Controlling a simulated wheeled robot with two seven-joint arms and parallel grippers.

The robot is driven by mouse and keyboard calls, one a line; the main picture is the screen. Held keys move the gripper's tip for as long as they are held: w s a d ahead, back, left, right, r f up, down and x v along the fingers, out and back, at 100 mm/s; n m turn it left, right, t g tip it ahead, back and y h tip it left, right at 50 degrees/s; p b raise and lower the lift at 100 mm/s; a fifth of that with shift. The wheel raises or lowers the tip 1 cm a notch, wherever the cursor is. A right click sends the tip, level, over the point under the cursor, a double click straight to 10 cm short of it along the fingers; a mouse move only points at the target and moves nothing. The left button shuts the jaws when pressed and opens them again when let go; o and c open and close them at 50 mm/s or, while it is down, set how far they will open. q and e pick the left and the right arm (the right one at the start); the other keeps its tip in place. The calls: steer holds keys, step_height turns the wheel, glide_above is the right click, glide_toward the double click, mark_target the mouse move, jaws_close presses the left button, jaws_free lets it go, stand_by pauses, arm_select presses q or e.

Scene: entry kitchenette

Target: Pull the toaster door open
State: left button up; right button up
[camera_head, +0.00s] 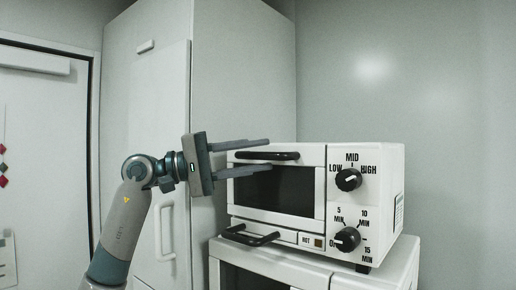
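The toaster (312,153) is a white box oven with a dark glass door (285,195) on its front. The door looks shut, with a black bar handle (285,156) along its top edge. My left gripper (270,154) reaches in from the left with its fingers open, one above and one below the handle's left part in the picture. I cannot tell whether they touch the handle. The lower finger covers part of the door's top left. My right gripper is not in view.
Two black knobs (348,180) are on the toaster's right panel. A second black handle (250,236) is below the door. The toaster stands on another white unit (262,262). A tall pale cabinet (245,75) is behind my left arm, and a door (45,150) is at far left.

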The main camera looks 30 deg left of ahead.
arm_select(q)
steer(key=shift+w+d, duration=0.2)
steer(key=shift+d, duration=0.05)
jaws_close()
